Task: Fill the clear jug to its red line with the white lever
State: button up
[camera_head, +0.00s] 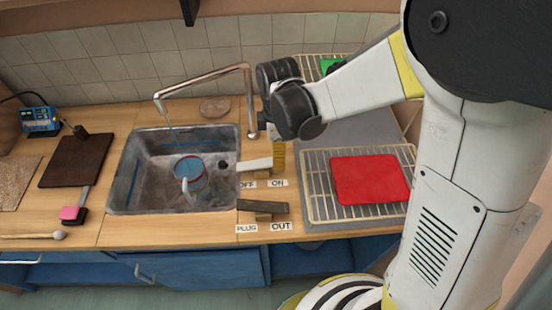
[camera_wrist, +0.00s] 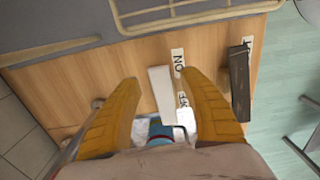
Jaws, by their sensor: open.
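The clear jug (camera_head: 190,172) stands in the sink under the tap, with blue inside and a handle at its front. A trace of red shows on its side; the level against the line is too small to read. A thin bluish stream seems to hang below the spout. The white lever (camera_head: 255,164) lies beside the sink's right edge, behind the OFF and ON labels, its free end toward the OFF side. My gripper (camera_wrist: 160,77) is open, its yellow fingers on either side of the white lever (camera_wrist: 160,88); contact cannot be told. The jug (camera_wrist: 158,132) shows partly between the fingers.
A dark lever (camera_head: 262,206) with PLUG and OUT labels lies just in front. A wire rack (camera_head: 318,205) with a red mat is at the right. A dark board (camera_head: 76,161) lies left of the sink.

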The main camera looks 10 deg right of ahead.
jog(key=shift+f+b, duration=0.35)
jog(key=shift+f, duration=1.2)
grip_shut()
jog(key=shift+a+r+h, duration=0.1)
jog(key=shift+r+h, duration=0.25)
jog(key=shift+h, duration=0.35)
grip_release()
